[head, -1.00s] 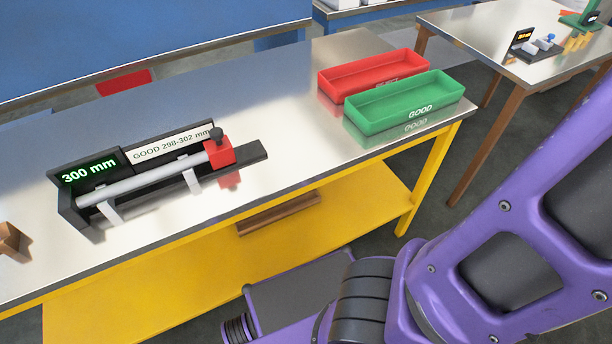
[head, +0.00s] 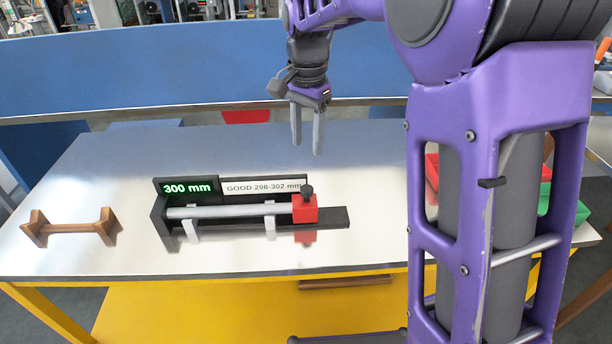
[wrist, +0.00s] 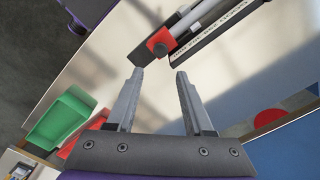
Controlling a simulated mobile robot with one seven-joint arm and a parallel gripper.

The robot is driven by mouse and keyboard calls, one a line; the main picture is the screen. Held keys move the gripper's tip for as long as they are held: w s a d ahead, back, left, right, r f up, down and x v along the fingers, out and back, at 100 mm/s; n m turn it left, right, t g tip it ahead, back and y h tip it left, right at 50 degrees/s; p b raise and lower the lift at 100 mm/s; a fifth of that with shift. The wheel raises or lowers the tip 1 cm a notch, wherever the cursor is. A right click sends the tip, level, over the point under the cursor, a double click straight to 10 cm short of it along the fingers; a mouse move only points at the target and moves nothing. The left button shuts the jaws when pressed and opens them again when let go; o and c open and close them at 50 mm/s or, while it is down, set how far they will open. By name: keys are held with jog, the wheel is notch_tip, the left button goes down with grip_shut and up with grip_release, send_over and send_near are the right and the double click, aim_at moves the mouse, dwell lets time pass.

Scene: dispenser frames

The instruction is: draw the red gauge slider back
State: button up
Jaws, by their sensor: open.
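The red gauge slider (head: 304,208) with a dark knob (head: 307,191) sits on the right part of the black gauge (head: 334,219), against the right end of a grey rod (head: 230,211). The gauge display (head: 188,188) reads 300 mm, beside a label reading GOOD 298-302 mm. My gripper (head: 307,150) is open and empty, pointing down above the table, behind and above the slider. In the wrist view, my gripper (wrist: 158,70) shows both fingers apart, with the red slider (wrist: 160,41) beyond the fingertips.
A wooden rack (head: 70,228) stands left of the gauge. The red tray (head: 432,170) and green tray (head: 556,196) are on the right, partly hidden by my arm; the green tray (wrist: 62,118) also shows in the wrist view. A blue panel (head: 150,70) runs behind the table.

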aim_at(307, 188)
notch_tip(307, 188, down, 13)
jog(key=shift+w+r+b, duration=0.15)
jog(key=shift+r+b, duration=0.05)
jog(key=shift+b, duration=0.5)
grip_shut()
dwell(1.0)
